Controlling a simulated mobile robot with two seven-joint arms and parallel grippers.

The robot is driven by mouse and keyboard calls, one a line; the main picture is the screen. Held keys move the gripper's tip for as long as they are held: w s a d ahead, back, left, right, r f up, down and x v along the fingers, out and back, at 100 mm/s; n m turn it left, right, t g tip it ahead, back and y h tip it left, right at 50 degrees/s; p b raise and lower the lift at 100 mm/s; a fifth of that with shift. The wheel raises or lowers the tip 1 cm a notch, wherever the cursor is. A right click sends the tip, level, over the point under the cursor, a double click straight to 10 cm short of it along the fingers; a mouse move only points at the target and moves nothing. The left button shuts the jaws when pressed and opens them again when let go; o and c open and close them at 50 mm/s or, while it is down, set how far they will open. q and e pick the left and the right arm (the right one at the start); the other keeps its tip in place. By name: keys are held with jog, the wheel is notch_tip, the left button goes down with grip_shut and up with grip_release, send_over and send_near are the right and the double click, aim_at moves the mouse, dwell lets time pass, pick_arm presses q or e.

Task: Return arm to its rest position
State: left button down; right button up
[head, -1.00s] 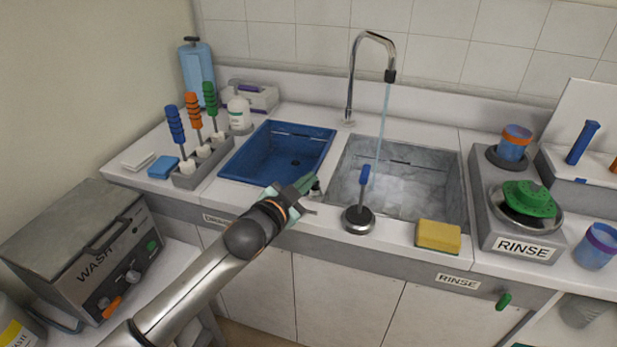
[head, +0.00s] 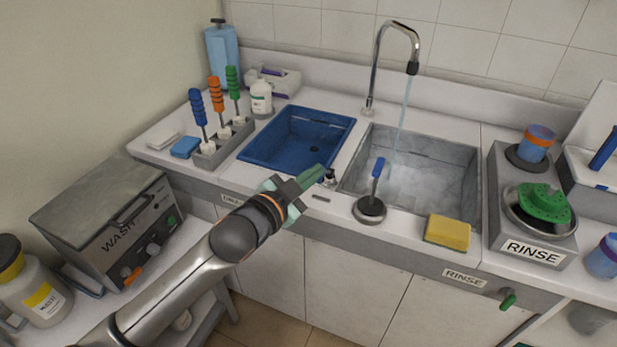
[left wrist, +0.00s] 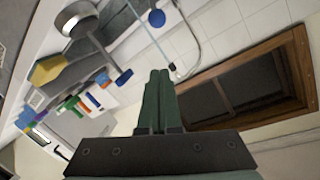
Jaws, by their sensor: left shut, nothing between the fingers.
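My left gripper (head: 314,178) is in the middle of the head view, in front of the counter edge by the blue basin (head: 262,152). Its green fingers are together with nothing between them. In the left wrist view the same closed fingers (left wrist: 158,100) point up the picture. The left arm comes in from the bottom left. My right gripper does not show in either view.
A lever with a blue handle (head: 378,168) stands on the counter front, right of the gripper. Water runs from the tap (head: 398,24) into the grey sink (head: 462,160). A yellow sponge (head: 447,233) lies on the counter edge. The wash machine (head: 110,225) stands at left.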

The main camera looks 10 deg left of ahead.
pick_arm(q)
jog(key=shift+v, duration=0.9)
jog(key=s+a+f+n+g+y, duration=0.1)
jog(key=s+a+f+n, duration=0.1)
jog(key=s+f, duration=0.35)
jog(key=s+a+f+n+g+y, duration=0.1)
jog(key=s+a+f+n, duration=0.1)
jog(key=f, duration=0.6)
jog(key=s+a+f+n+g+y, duration=0.1)
jog(key=s+a+f+n, duration=0.1)
jog(key=s+f, duration=0.35)
jog(key=s+a+f+n+g+y, duration=0.2)
jog(key=s+a+f, duration=0.3)
jog(key=s+f, duration=0.7)
jog(key=shift+s+a+f+n, duration=0.2)
jog(key=shift+s+a+n, duration=0.15)
jog(key=shift+n, duration=0.45)
dwell(0.4)
